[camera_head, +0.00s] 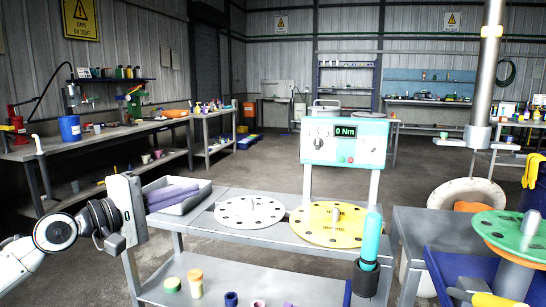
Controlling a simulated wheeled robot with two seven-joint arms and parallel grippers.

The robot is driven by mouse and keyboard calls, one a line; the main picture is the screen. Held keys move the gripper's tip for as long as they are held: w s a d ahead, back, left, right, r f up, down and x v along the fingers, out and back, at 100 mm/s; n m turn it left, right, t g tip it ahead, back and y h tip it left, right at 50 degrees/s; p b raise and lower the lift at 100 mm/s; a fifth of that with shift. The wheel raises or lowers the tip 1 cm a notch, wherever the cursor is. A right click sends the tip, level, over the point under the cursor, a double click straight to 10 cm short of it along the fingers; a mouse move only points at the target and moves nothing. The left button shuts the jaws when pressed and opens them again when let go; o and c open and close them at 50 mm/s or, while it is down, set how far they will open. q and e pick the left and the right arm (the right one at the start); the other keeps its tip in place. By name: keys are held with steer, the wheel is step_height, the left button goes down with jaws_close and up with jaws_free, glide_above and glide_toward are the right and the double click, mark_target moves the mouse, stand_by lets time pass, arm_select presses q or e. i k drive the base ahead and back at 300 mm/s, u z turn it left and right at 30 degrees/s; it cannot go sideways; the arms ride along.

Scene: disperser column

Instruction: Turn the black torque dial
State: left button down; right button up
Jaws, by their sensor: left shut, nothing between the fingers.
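The torque dial (318,143) is a small round knob on the left of the light teal and white control box, below a dark display (345,131) reading 0 Nm. It is too small for me to read its pointer, and its black colour is hard to make out. My left gripper (132,208) is at the lower left, shut and empty, beside the near left end of the grey bench and well away from the dial. Its fingertips are hard to make out. My right gripper is not in view.
The box stands on two white posts behind the bench. On the bench are a grey tray (205,197) with purple pieces, a white perforated disc (249,214) and a yellow one (329,228). A green disc (514,236) is far right.

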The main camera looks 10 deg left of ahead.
mark_target(318, 142)
steer(key=u, duration=0.8)
steer(key=i, duration=1.1)
steer(key=z, duration=1.4)
